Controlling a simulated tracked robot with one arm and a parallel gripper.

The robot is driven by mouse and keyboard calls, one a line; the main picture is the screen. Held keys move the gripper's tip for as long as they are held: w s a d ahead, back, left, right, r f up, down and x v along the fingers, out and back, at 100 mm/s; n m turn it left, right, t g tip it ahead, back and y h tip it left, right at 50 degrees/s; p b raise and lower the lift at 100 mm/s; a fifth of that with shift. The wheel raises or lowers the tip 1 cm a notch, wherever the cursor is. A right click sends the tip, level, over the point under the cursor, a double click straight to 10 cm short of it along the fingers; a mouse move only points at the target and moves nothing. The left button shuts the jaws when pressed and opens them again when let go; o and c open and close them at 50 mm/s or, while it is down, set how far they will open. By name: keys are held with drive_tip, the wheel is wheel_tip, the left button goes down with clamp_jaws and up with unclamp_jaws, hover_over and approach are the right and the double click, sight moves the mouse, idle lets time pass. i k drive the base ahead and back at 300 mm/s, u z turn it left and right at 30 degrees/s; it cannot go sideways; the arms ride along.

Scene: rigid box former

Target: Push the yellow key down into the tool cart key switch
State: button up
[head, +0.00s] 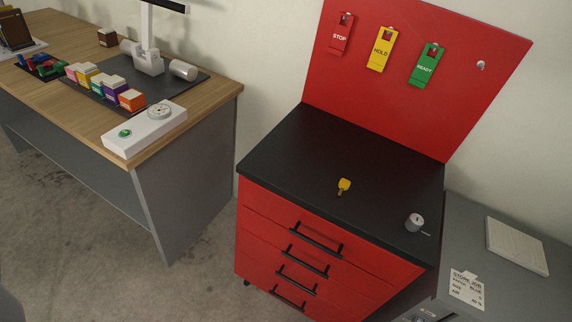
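The yellow key (344,186) lies on the black top of the red tool cart (300,150), near the middle of its front half. Its wide yellow head points toward the back and its darker shaft toward the front edge. The key switch (414,222) is a small silver cylinder with a dark reddish mark on its upper face. It stands on the cart top near the front right corner, to the right of the key and apart from it. My gripper does not show in the head view.
A red back panel holds STOP (341,35), HOLD (381,50) and READY (427,65) tags. A wooden desk (215,88) with a white scale (145,130) and colored boxes stands left. A grey cabinet (460,225) with a paper note (467,288) adjoins right. Most of the cart top is clear.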

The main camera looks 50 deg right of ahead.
sight(415, 220)
drive_tip(key=u, duration=0.25)
drive_tip(key=k, duration=2.45)
drive_tip(key=z, duration=1.2)
drive_tip(key=i, duration=1)
drive_tip(key=u, duration=0.05)
